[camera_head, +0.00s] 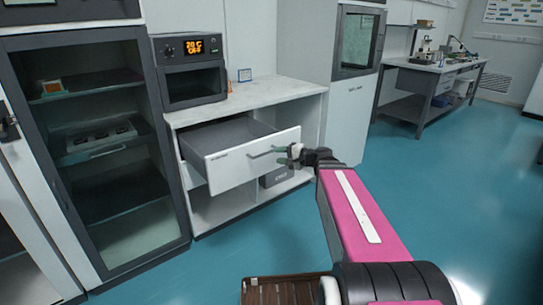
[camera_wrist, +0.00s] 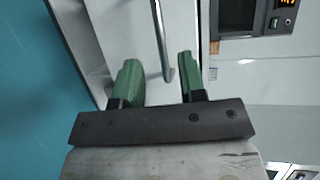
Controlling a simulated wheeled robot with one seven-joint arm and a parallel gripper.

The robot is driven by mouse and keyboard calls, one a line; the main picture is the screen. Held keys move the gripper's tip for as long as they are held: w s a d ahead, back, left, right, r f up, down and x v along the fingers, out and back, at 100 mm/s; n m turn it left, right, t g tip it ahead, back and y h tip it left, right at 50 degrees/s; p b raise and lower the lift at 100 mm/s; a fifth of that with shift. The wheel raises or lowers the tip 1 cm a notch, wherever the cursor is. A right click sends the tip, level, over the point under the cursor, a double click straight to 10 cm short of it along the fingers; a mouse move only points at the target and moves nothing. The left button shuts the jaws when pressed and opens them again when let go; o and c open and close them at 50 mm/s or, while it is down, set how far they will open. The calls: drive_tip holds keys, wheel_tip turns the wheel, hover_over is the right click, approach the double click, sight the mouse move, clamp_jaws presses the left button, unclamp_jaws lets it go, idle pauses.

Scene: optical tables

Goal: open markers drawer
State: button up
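The drawer (camera_head: 232,165) is a white-fronted drawer in the white cabinet, pulled well out so its grey inside shows. A small dark label, too small to read, is at the left of its front. Its metal bar handle (camera_head: 266,152) runs across the front, and the handle (camera_wrist: 164,50) also shows in the wrist view. My gripper (camera_head: 284,153) is at the right end of the handle. In the wrist view, the two green fingers of my gripper (camera_wrist: 159,62) are spread, with the handle's end between them and a gap on each side. The drawer's contents, if any, are hidden.
An oven-like box (camera_head: 190,72) with a lit display stands on the countertop (camera_head: 262,94). A glass-door cabinet (camera_head: 108,150) is at the left of the drawer. A dark grey box (camera_head: 277,177) sits below the drawer. The blue floor (camera_head: 440,190) at right is clear.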

drive_tip(key=shift+v, duration=1.4)
drive_tip(key=s+f+n+g+h, duration=0.2)
drive_tip(key=s+f+g+h, duration=0.15)
drive_tip(key=f, duration=0.35)
drive_tip(key=s+f+n+g+h, duration=0.2)
drive_tip(key=s+f+h, duration=0.15)
drive_tip(key=f, duration=0.45)
drive_tip(key=s+d+f+n+g+h, duration=0.3)
drive_tip(key=s+d+f+h, duration=0.2)
drive_tip(key=s+f+h, duration=0.1)
drive_tip(key=shift+f, duration=0.8)
drive_tip(key=shift+s, duration=0.15)
